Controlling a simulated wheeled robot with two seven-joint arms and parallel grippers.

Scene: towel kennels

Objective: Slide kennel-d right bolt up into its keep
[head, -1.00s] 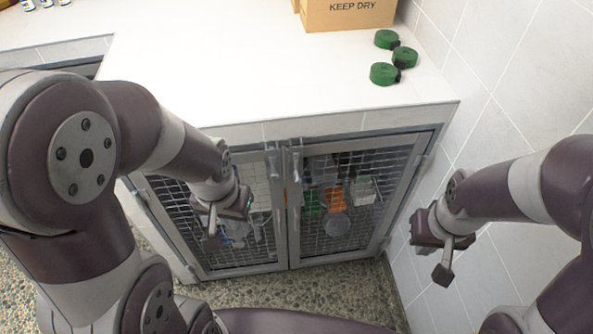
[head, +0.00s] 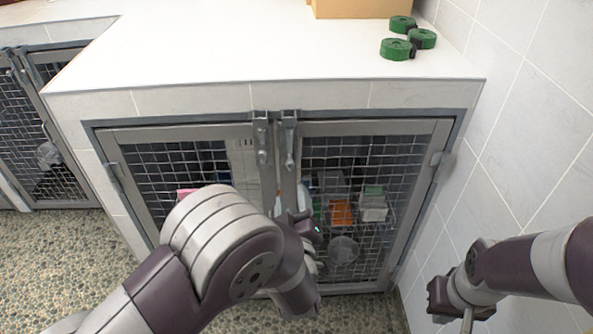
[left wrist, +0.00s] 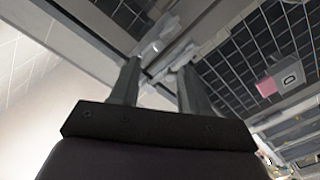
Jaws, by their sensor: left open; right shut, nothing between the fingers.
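Two metal bolts stand side by side at the top where the two mesh doors meet. The right bolt (head: 289,148) is on the right door (head: 418,190), and the left bolt (head: 262,142) is beside it. My left gripper (head: 303,222) is below the bolts in front of the doors, partly hidden by my arm. In the left wrist view its fingers (left wrist: 159,68) are open, with bolt hardware (left wrist: 157,38) just beyond the tips. I cannot tell whether they touch it. My right gripper (head: 460,302) is shut and empty at the lower right.
A white counter (head: 230,50) overhangs the kennel, with green rolls (head: 397,50) and a cardboard box (head: 360,8) on it. A tiled wall (head: 535,120) stands close on the right. Boxes and a bowl (head: 343,249) show behind the right door mesh.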

